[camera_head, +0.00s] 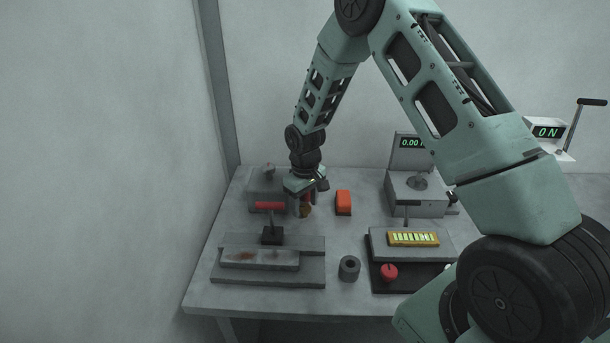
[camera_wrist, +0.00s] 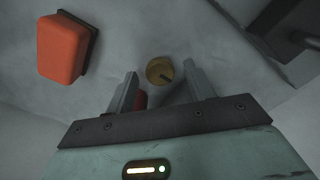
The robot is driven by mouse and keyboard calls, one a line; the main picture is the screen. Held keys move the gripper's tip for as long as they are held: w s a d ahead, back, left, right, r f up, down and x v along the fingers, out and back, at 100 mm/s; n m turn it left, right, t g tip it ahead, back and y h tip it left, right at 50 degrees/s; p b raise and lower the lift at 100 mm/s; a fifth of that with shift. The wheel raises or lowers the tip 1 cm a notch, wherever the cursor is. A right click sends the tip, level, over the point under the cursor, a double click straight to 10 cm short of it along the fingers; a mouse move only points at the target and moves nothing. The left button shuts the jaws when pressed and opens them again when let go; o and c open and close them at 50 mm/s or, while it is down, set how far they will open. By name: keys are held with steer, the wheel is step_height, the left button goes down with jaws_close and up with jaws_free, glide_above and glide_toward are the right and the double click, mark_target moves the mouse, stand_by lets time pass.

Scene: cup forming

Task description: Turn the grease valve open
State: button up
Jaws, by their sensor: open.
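My gripper (camera_head: 301,208) points down over the back left of the table. In the wrist view my gripper (camera_wrist: 161,84) has its two fingers apart, with nothing held between them. A small round brass-coloured piece (camera_wrist: 160,70) with a dark mark sits just past the fingertips, near the middle of the gap. A red piece (camera_wrist: 140,99) shows beside the left finger, mostly hidden by it. These look like parts of the grease valve, but I cannot be sure. In the head view a brass bit (camera_head: 306,211) shows behind the fingers.
An orange-red box (camera_head: 343,202) stands right of my gripper; it also shows in the wrist view (camera_wrist: 65,48). A red crossbar (camera_head: 270,205) on a black block is close on the left. A grey ring (camera_head: 349,268) and a red knob (camera_head: 389,271) are nearer the front.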

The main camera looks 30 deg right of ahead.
mark_target(305, 207)
step_height(305, 207, up, 16)
steer(key=b, duration=0.1)
steer(key=shift+f, duration=0.15)
stand_by(0.5)
steer(key=shift+n, duration=0.8)
steer(key=s+a+r, duration=0.1)
steer(key=s+a, duration=0.1)
steer(key=a, duration=0.1)
steer(key=s+a+r, duration=0.1)
steer(key=s+a, duration=0.1)
steer(key=a, duration=0.2)
steer(key=s+a+r, duration=0.1)
steer(key=s+a, duration=0.1)
steer(key=a, duration=0.1)
steer(key=shift+s+a, duration=0.15)
steer(key=shift+s, duration=0.2)
steer(key=s+a+n, duration=0.1)
steer(key=s+a, duration=0.2)
steer(key=s, duration=0.5)
steer(key=s+a+r+n, duration=0.1)
steer(key=s+a, duration=0.2)
steer(key=s, duration=0.6)
steer(key=s+a+n, duration=0.1)
steer(key=s+a, duration=0.3)
steer(key=s, duration=0.4)
steer(key=shift+s+r+n+y, duration=0.2)
steer(key=shift+r+n+y, duration=0.1)
